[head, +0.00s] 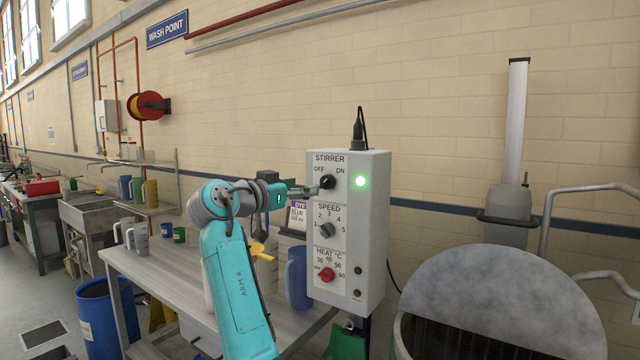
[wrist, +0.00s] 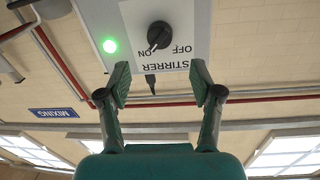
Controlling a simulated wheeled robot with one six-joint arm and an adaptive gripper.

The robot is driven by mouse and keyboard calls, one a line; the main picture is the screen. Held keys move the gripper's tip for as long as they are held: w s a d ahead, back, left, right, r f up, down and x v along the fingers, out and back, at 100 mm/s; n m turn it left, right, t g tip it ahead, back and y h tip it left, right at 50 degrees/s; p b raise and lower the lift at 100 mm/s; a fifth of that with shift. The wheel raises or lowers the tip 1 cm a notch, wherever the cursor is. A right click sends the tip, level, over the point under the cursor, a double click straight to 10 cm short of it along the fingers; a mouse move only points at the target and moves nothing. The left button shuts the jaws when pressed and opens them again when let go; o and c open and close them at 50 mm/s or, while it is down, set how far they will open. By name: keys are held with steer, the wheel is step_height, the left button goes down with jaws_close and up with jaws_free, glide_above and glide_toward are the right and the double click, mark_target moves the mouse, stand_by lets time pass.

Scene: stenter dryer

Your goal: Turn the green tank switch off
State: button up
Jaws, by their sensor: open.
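A grey control box (head: 372,225) has a black STIRRER knob (head: 327,182) between OFF and ON at its top. The knob also shows upside down in the wrist view (wrist: 158,36), its pointer towards ON. A green lamp (head: 361,181) beside it is lit, and it glows in the wrist view (wrist: 110,46) too. No label naming a green tank is legible. My gripper (head: 306,191) is just left of the knob in the head view. In the wrist view my gripper (wrist: 160,84) is open and empty, its fingertips apart, with the knob beyond the gap.
Below are a SPEED knob (head: 327,230) and a red HEAT knob (head: 326,274). A blue jug (head: 298,278) stands on the bench (head: 150,272) beside the box. A large round vessel with a grey lid (head: 500,300) is at right.

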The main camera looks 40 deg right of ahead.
mark_target(322, 182)
steer(key=x, duration=0.8)
steer(key=shift+d, duration=0.25)
steer(key=c, duration=1.2)
